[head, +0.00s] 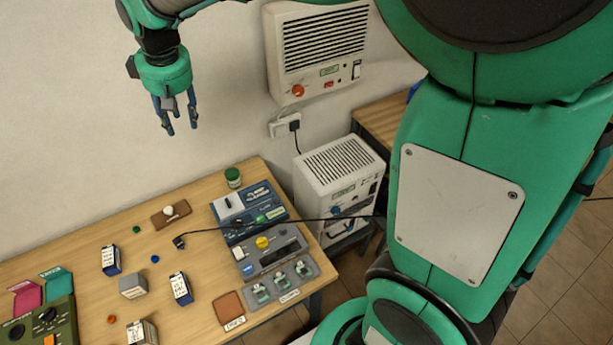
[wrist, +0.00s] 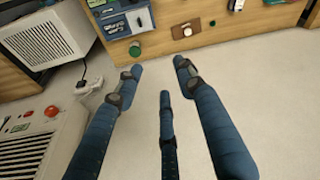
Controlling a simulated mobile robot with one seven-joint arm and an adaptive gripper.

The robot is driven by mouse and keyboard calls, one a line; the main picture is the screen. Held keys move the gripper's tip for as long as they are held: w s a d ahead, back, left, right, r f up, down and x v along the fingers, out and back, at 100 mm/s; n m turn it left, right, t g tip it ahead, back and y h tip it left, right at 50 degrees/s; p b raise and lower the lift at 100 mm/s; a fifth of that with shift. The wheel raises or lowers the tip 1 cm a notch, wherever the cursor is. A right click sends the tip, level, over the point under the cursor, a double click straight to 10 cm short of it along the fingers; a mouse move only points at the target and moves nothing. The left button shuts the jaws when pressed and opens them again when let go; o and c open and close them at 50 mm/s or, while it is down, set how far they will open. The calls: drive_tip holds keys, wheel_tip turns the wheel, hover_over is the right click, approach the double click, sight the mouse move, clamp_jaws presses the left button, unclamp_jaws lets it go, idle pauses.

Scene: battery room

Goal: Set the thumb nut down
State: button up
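My gripper (head: 178,128) hangs in the air near the wall, well above the back of the workbench (head: 75,243). Its three blue fingers are spread, and in the wrist view (wrist: 164,80) nothing is between them. Small round nut-like pieces lie apart on the bench: a green one (head: 136,229), a blue one (head: 155,259) and an orange one (head: 112,318). A yellow knob-like piece (head: 263,242) sits on the grey device (head: 285,262). I cannot tell which of these is the thumb nut.
A brown pad (head: 160,219) with a pale round knob, a green jar (head: 233,177) and a blue tester (head: 228,217) stand at the bench's back. Several small boxes stand at front. A white charger (head: 318,45) is on the wall; a white unit (head: 340,165) stands right of the bench.

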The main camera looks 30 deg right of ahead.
drive_tip(key=s+d+r+m+t, duration=0.1)
drive_tip(key=s+d+r+m, duration=0.15)
drive_tip(key=s+d, duration=0.4)
drive_tip(key=s+d+r+m+t, duration=0.1)
drive_tip(key=s+d+r, duration=0.25)
drive_tip(key=s, duration=0.65)
drive_tip(key=s+d+f+m, duration=0.1)
drive_tip(key=s+d+f, duration=0.1)
drive_tip(key=s, duration=0.6)
drive_tip(key=s+d+f+m, duration=0.1)
drive_tip(key=s+d, duration=0.3)
drive_tip(key=s, duration=0.4)
drive_tip(key=shift+f+t+h, duration=0.4)
drive_tip(key=shift+f, duration=0.45)
drive_tip(key=shift+w+d+m, duration=0.1)
drive_tip(key=shift+m, duration=0.15)
wheel_tip(320, 180, down, 4)
drive_tip(key=b, duration=0.4)
drive_tip(key=shift+o, duration=0.2)
